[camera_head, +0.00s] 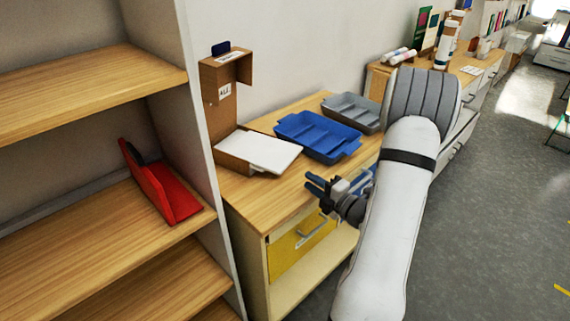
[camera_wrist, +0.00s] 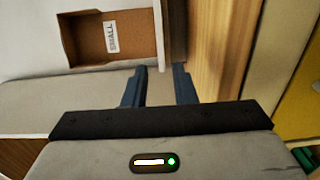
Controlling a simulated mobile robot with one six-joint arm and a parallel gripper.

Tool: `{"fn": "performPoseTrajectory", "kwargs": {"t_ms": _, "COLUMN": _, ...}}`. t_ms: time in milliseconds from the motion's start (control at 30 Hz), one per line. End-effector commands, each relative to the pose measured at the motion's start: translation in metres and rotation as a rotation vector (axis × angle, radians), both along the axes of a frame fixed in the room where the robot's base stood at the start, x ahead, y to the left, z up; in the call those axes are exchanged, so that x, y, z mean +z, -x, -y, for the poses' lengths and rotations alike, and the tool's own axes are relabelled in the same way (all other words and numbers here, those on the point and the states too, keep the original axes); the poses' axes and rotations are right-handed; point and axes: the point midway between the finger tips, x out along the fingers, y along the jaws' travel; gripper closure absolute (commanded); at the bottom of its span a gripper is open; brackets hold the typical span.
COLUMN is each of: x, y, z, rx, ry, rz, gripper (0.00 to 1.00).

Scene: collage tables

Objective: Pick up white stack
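The white stack (camera_head: 262,152) is a flat white block of sheets. In the head view it lies at the front of an open brown cardboard box (camera_head: 222,105) on the wooden table. My gripper (camera_head: 314,184) is to the right of the stack and nearer the camera, by the table's front edge, apart from it. In the wrist view my gripper (camera_wrist: 161,78) has its two blue fingers spread with nothing between them. A brown cardboard piece with a "SMALL" label (camera_wrist: 110,37) shows beyond the fingers. I cannot tell whether the white surface around it is the stack.
A blue tray (camera_head: 318,137) stands right of the stack, with a grey tray (camera_head: 352,111) behind. A wooden shelf (camera_head: 112,232) with a red holder (camera_head: 167,190) is at the left. A yellow drawer front (camera_head: 300,247) is below the tabletop.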

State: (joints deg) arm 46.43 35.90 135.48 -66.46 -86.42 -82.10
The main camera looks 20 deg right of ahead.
Motion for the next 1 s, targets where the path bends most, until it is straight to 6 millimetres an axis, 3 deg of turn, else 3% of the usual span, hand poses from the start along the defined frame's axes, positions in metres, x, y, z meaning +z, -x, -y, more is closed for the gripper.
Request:
{"fn": "performPoseTrajectory", "kwargs": {"t_ms": 500, "x": 0.004, "y": -0.062, "z": -0.024, "rx": 0.005, "ry": -0.001, "rz": 0.002, "gripper": 0.75}}
{"fn": "performPoseTrajectory", "kwargs": {"t_ms": 600, "x": -0.002, "y": -0.074, "z": -0.028, "rx": 0.004, "ry": 0.002, "rz": 0.004, "gripper": 0.75}}
{"fn": "performPoseTrajectory", "kwargs": {"t_ms": 1000, "x": 0.0, "y": -0.093, "z": -0.035, "rx": 0.003, "ry": -0.001, "rz": 0.002, "gripper": 0.75}}
